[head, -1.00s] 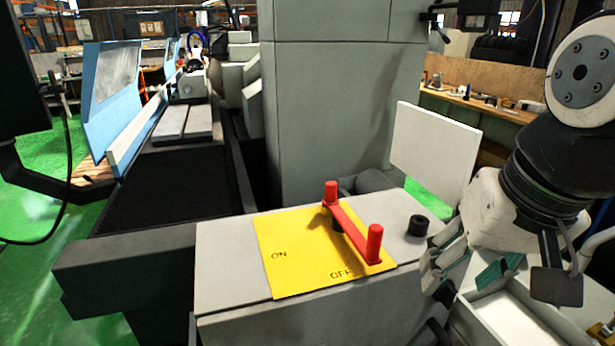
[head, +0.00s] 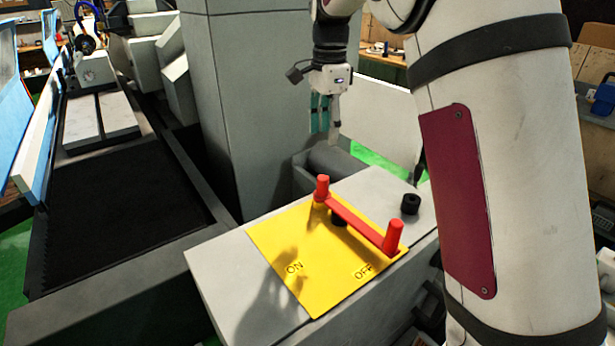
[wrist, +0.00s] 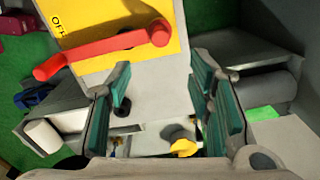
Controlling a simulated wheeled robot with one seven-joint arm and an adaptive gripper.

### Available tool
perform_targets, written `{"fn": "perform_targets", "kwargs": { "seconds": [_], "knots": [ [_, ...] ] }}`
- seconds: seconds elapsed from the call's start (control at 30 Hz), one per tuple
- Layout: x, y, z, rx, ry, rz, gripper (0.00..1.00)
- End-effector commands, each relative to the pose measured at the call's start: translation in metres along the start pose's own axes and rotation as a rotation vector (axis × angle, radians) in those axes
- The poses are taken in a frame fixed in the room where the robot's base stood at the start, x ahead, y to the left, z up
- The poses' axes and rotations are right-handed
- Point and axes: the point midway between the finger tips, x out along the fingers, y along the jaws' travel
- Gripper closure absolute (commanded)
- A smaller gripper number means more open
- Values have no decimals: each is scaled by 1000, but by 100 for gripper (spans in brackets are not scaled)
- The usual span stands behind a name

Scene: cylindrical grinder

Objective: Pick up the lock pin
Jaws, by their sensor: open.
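The lock pin appears to be the small black knob (head: 410,203) standing upright on the grey box top, right of the red lever (head: 355,220). In the wrist view the black pin (wrist: 122,107) shows beside the left finger, partly hidden by it. My gripper (head: 326,125) points down, empty, above and behind the far side of the box in the head view, up and left of the pin. In the wrist view my gripper (wrist: 160,90) has its teal-padded fingers spread apart. The pin stands free, clear of both fingers as far as I can tell.
The red lever has two upright handles over a yellow ON/OFF plate (head: 290,250), beside the pin. A tall grey machine column (head: 240,100) stands behind at left. A white panel (head: 375,110) stands behind the box. My arm fills the right side.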

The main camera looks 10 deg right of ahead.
Motion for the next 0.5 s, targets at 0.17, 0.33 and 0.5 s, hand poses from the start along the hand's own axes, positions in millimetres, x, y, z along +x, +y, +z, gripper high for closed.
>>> {"fn": "perform_targets", "kwargs": {
  "seconds": [0.17, 0.33, 0.5],
  "knots": [
    [13, -4, 0, 25, 5, 11, 52],
    [43, -2, 0, 24, 6, 12, 52],
    [72, -2, 0, 23, 5, 11, 52]
  ]
}}
